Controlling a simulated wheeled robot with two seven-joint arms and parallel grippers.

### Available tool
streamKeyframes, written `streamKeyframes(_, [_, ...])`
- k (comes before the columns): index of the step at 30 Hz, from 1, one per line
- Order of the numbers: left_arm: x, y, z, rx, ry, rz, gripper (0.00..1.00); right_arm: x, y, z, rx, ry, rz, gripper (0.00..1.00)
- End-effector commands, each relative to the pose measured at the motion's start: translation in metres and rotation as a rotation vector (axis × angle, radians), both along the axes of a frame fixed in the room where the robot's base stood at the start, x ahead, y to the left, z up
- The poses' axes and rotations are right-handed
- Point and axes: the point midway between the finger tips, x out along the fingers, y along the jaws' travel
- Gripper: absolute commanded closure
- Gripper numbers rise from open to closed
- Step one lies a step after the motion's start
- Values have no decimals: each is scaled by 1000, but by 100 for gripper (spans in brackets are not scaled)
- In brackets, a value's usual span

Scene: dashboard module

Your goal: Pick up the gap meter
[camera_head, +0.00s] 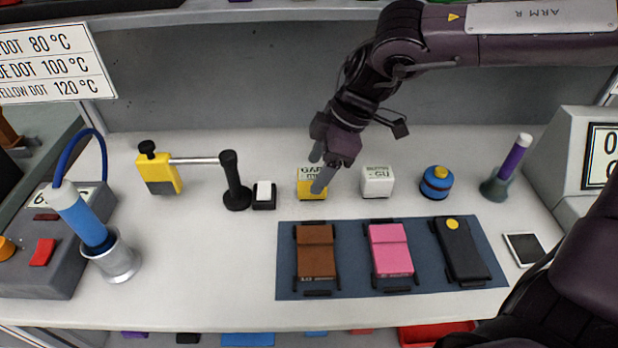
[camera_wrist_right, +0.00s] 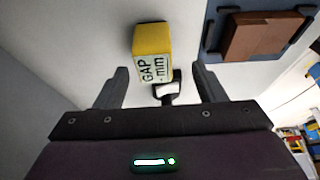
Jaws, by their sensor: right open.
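The gap meter (camera_head: 312,192) is a small yellow block with a white label on the bench, left of a white block. It also shows in the right wrist view (camera_wrist_right: 153,42), with its "GAP mm" label facing the camera. My right gripper (camera_head: 320,172) is open, and its fingers reach down over the meter and hide part of it in the head view. In the right wrist view the open fingers (camera_wrist_right: 160,78) stand apart with the meter ahead between them, slightly left of centre. Nothing is held. My left gripper is out of view.
A black block with a white top (camera_head: 264,195) and a black-handled stand (camera_head: 234,185) lie left of the meter. The white block (camera_head: 377,182) and a blue-yellow canister (camera_head: 435,184) stand to the right. A blue mat (camera_head: 352,262) with several modules is in front.

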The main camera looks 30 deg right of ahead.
Motion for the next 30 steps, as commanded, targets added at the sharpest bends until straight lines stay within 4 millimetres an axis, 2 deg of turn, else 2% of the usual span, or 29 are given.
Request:
streamKeyframes(10, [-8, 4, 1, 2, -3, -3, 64, 12, 12, -41, -1, 2, 0, 36])
streamKeyframes(20, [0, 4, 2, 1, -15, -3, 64, 13, 15, -47, 0, -1, 0, 36])
streamKeyframes(30, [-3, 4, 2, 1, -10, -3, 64, 13, 15, -47, 0, -1, 0, 80])
